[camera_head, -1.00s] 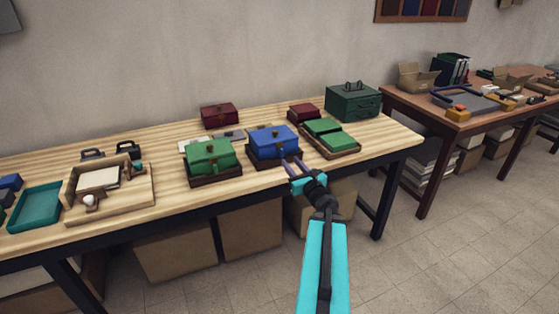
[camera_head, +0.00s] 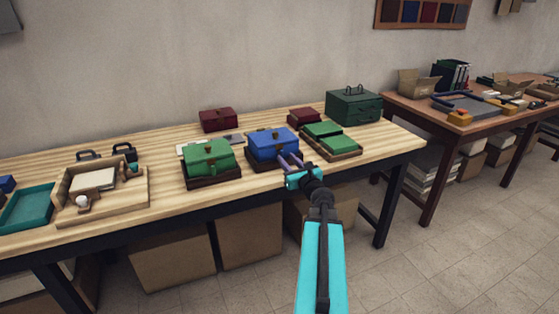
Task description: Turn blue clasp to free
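The blue box (camera_head: 267,142), with a small brass-coloured fitting (camera_head: 276,131) on its top, sits in a dark tray near the front edge of the light wooden table. The clasp's exact position is too small to make out, and the fingers cover part of the box's lower right front.
A green box (camera_head: 208,154) in a dark tray stands to the left. Green pieces in a wooden tray (camera_head: 347,154) stand close on the right. Dark red boxes (camera_head: 216,119) and a dark green case (camera_head: 354,104) are behind. Bare wood (camera_head: 160,160) lies farther left.

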